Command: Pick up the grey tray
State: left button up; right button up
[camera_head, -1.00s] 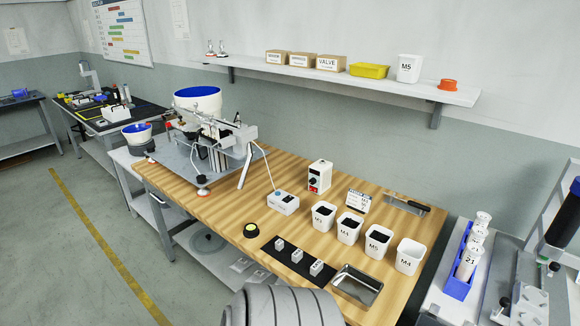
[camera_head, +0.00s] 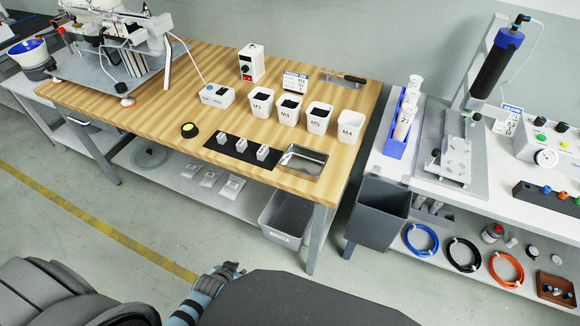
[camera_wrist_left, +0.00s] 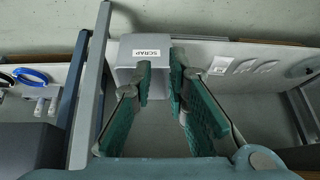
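A shallow, shiny grey metal tray (camera_head: 318,158) lies near the front right corner of the wooden bench, beside the black mat. A second shallow metal tray (camera_head: 331,78) with a black-handled tool lies at the back right of the bench. I cannot tell from colour alone which one is the grey tray. My left gripper (camera_head: 229,269) is low in front of the bench, apart from both trays. In the left wrist view, its teal fingers (camera_wrist_left: 160,68) are spread with nothing between them, facing a grey bin labelled SCRAP (camera_wrist_left: 126,56). My right gripper is not in view.
The scrap bin (camera_head: 285,218) sits on the bench's lower shelf. A dark grey bin (camera_head: 381,215) hangs between the benches. White cups of screws (camera_head: 318,119) stand behind the front tray. The black mat (camera_head: 228,149) holds small blocks. The floor in front is clear.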

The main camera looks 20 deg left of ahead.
pick_arm(q)
jog(key=w+r+t+b, duration=0.2)
jog(key=w+r+t, duration=0.1)
jog(key=w+r, duration=0.7)
jog(key=m+t+h+b, duration=0.1)
jog(key=t+h+b, duration=0.1)
jog(key=t, duration=0.2)
send_near(286, 154)
jog(key=b+x, duration=0.1)
jog(key=x, duration=0.1)
jog(key=b+x, duration=0.2)
jog(key=x, duration=0.1)
jog(key=shift+s+d+f, duration=0.2)
jog(key=b+x, duration=0.1)
jog(key=x, duration=0.1)
jog(key=b+x, duration=0.1)
jog(key=x, duration=0.2)
jog(key=shift+w+a+f+b, duration=0.2)
jog(key=shift+w+b, duration=0.1)
jog(key=shift+b, duration=0.1)
jog(key=shift+r, duration=0.2)
grip_shut()
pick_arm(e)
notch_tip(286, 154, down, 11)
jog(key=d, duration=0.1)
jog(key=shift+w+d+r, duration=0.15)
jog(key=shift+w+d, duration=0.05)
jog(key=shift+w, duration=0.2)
